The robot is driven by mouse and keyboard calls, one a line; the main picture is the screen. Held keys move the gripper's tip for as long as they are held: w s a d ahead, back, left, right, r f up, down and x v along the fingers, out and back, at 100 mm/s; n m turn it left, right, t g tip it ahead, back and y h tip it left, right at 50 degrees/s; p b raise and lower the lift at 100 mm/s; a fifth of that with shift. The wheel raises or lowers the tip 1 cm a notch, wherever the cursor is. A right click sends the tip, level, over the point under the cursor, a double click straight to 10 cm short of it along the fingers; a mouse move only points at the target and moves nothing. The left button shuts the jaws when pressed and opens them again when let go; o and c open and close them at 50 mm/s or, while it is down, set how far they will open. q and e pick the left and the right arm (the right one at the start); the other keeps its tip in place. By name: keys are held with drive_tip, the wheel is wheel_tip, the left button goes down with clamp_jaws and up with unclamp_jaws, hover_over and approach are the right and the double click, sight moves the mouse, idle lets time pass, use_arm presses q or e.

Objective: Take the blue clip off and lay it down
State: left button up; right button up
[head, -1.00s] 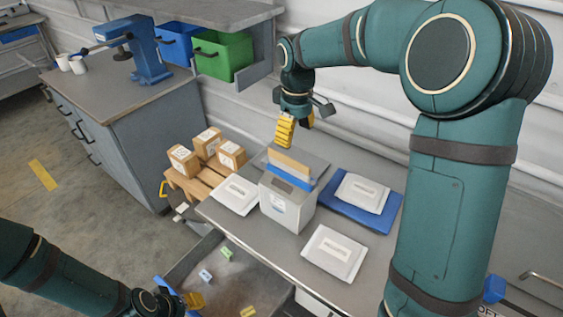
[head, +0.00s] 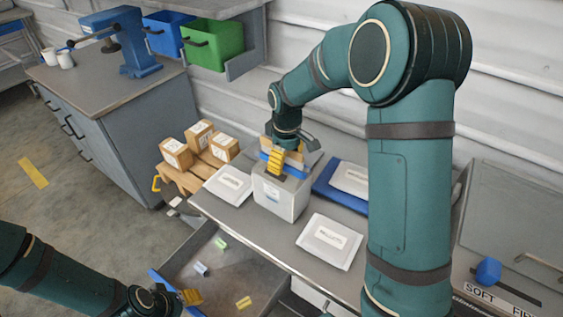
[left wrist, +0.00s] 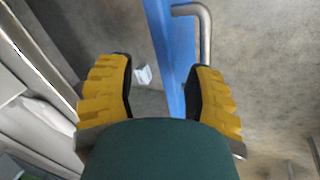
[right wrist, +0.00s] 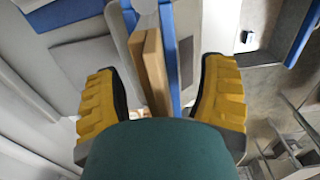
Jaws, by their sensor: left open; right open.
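The grey hopper box (head: 281,199) stands on the bench with a tan board (head: 312,160) upright at its top. A blue strip, apparently the clip (head: 265,145), lies along the board and is partly hidden by my right gripper (head: 288,157). That gripper is open, pointing down at the hopper top. In the right wrist view, the tan board (right wrist: 156,70) and the blue clip (right wrist: 169,50) stand between its spread fingers, with gaps on both sides. My left gripper (head: 185,297) is open at the drawer; in the left wrist view the drawer's blue front (left wrist: 162,40) lies between its fingers.
An open drawer (head: 215,288) holds several small coloured pieces. White packets (head: 330,236) lie around the hopper, one on a blue mat (head: 330,192). Cartons (head: 177,154) on a pallet stand to the left. A blue knob (head: 488,270) is at right.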

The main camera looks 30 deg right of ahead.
drive_tip(key=shift+f, duration=0.35)
use_arm(q)
drive_tip(key=shift+s, duration=0.1)
use_arm(e)
clamp_jaws()
use_arm(q)
drive_tip(key=shift+w+r+p, duration=0.25)
drive_tip(key=shift+r+p, duration=0.6)
use_arm(e)
wheel_tip(320, 180, up, 10)
drive_tip(key=shift+r, duration=0.15)
use_arm(q)
wheel_tip(320, 180, up, 6)
drive_tip(key=p, duration=0.5)
drive_tip(key=shift+f+p, duration=0.2)
drive_tip(key=shift+p, duration=0.1)
use_arm(e)
wheel_tip(320, 180, up, 7)
